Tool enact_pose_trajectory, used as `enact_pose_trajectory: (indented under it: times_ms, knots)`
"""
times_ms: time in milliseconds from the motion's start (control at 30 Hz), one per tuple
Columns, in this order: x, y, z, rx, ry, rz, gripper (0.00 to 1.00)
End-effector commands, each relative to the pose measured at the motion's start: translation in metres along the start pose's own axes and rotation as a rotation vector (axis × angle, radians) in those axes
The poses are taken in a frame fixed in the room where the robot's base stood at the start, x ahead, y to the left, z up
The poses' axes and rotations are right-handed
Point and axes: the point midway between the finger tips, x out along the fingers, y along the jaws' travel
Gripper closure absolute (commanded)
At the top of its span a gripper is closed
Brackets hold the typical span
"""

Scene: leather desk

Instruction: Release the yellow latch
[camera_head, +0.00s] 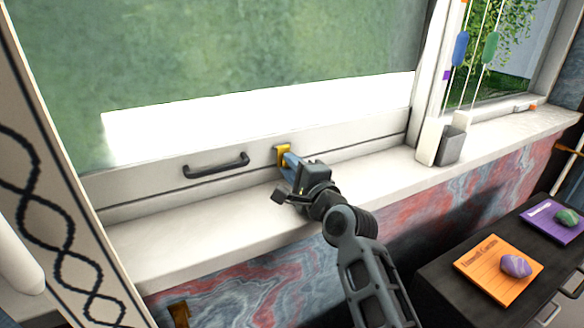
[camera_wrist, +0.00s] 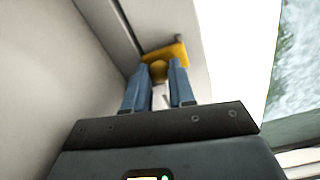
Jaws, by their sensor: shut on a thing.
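The yellow latch (camera_head: 282,150) sits on the lower white frame of the window, right of the dark handle. My gripper (camera_head: 287,161) reaches it from the front right. In the wrist view the latch (camera_wrist: 168,54) shows a yellow plate with a rounded knob (camera_wrist: 158,71). My gripper's two blue fingers (camera_wrist: 159,76) are on either side of the knob and shut on it. The far side of the knob and the exact finger contact are hidden.
A dark handle (camera_head: 217,165) is on the window frame to the left. The white sill (camera_head: 200,238) runs below it, mostly clear. A grey holder (camera_head: 451,145) stands on the sill at right. A dark cabinet (camera_head: 440,262) holds an orange pad (camera_head: 487,284) and stones.

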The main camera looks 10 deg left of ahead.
Motion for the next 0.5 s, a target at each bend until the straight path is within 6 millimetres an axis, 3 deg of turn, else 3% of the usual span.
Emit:
enact_pose_trajectory:
  times_ms: [500]
  knots:
    - [-0.003, -0.013, 0.003, 0.000, 0.021, 0.105, 1.00]
